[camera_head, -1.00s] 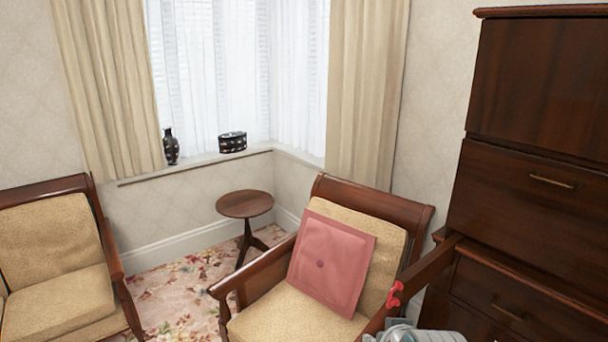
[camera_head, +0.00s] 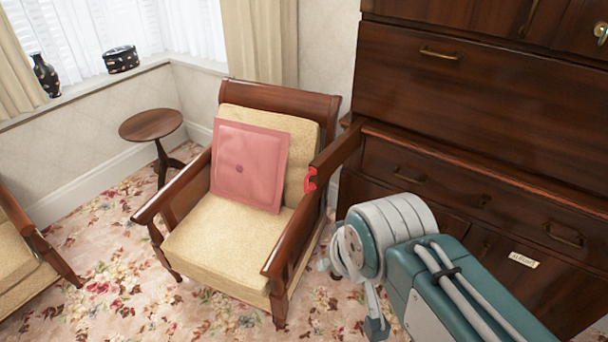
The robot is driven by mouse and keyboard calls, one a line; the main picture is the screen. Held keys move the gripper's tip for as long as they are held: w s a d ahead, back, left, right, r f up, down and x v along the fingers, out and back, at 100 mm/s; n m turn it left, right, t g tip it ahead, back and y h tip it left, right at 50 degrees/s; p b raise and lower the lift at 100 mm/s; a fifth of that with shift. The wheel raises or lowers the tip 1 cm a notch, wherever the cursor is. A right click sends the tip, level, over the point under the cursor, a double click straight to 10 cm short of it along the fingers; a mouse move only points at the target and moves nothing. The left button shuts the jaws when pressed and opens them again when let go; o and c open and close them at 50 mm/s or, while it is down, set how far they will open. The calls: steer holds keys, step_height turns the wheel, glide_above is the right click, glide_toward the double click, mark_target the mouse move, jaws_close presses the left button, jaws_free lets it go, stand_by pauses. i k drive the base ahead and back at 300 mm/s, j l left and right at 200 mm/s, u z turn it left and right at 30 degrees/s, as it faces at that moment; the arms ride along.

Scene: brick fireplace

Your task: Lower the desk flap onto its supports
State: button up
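The dark wooden desk (camera_head: 350,190) stands at the right. Its flap (camera_head: 470,80), a broad panel with a brass handle (camera_head: 441,53), is upright against the desk front. A wooden support bar (camera_head: 337,150) sticks out from the desk's left side below the flap, with a red piece (camera_head: 311,180) at its end. I cannot make out a second support; my arm covers part of the lower front. My teal and white arm reaches in from the lower right. Grey parts, seemingly my gripper (camera_head: 342,258), show at its end, below the bar and apart from the flap. Its fingers are unclear.
An armchair (camera_head: 200,250) with a pink cushion (camera_head: 248,165) stands close left of the support bar. A round side table (camera_head: 151,125) is behind it. Another chair (camera_head: 15,260) is at the far left. Flowered carpet (camera_head: 120,215) lies clear between the chairs.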

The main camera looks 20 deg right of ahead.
mark_target(546, 115)
steer(key=z, duration=1.65)
